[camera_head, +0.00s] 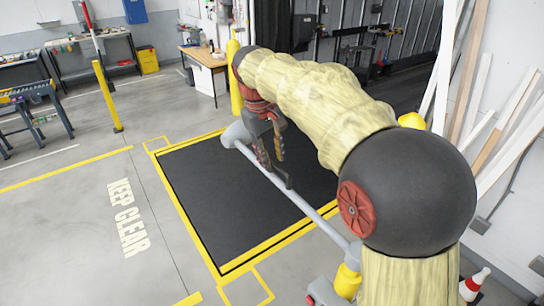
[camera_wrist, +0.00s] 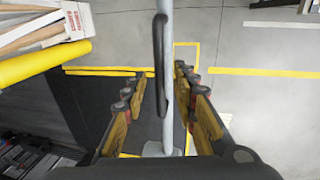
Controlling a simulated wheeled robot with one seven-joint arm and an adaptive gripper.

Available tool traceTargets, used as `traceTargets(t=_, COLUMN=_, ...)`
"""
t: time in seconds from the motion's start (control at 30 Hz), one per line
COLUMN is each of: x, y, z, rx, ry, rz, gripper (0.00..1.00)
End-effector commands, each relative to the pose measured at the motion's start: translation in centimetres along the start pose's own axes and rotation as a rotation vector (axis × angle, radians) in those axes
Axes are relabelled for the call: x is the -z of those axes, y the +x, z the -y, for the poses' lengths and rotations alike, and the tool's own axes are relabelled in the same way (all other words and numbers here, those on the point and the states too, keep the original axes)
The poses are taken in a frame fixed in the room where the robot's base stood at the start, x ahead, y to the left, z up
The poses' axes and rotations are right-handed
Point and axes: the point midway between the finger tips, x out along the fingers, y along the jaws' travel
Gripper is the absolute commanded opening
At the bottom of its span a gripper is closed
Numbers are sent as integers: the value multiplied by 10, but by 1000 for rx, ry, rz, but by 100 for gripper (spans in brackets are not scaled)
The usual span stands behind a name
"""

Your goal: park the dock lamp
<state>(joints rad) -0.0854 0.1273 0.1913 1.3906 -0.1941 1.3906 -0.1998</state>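The dock lamp is a long light-grey arm (camera_head: 305,207) running from a yellow mount (camera_head: 347,281) at lower right to a wider grey head (camera_head: 237,134) beside my gripper. In the wrist view the grey arm (camera_wrist: 168,105) runs top to bottom between my fingers. A dark bar handle (camera_wrist: 160,60) lies along it, just past the fingertips; the handle also shows in the head view (camera_head: 287,180). My gripper (camera_wrist: 160,84) is open, with a finger set on each side of the arm and gaps visible. It also shows in the head view (camera_head: 270,150), partly hidden by my arm.
A black floor plate (camera_head: 215,195) with yellow borders lies below. A yellow bollard (camera_wrist: 40,63) and leaning planks (camera_wrist: 40,25) stand to one side. A desk (camera_head: 203,70) and a yellow post (camera_head: 107,95) are farther back. The KEEP CLEAR floor (camera_head: 127,215) is free.

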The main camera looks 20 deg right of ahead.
Motion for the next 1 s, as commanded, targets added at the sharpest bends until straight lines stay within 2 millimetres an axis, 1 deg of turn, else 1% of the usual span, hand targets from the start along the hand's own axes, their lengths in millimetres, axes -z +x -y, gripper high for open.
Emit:
traceTargets(t=0.17, x=0, y=0, z=0, rx=0, ry=0, rz=0, gripper=28)
traceTargets(t=0.67, x=0, y=0, z=0, rx=0, ry=0, rz=0, gripper=0)
traceTargets(t=1.0, x=0, y=0, z=0, rx=0, ry=0, rz=0, gripper=0)
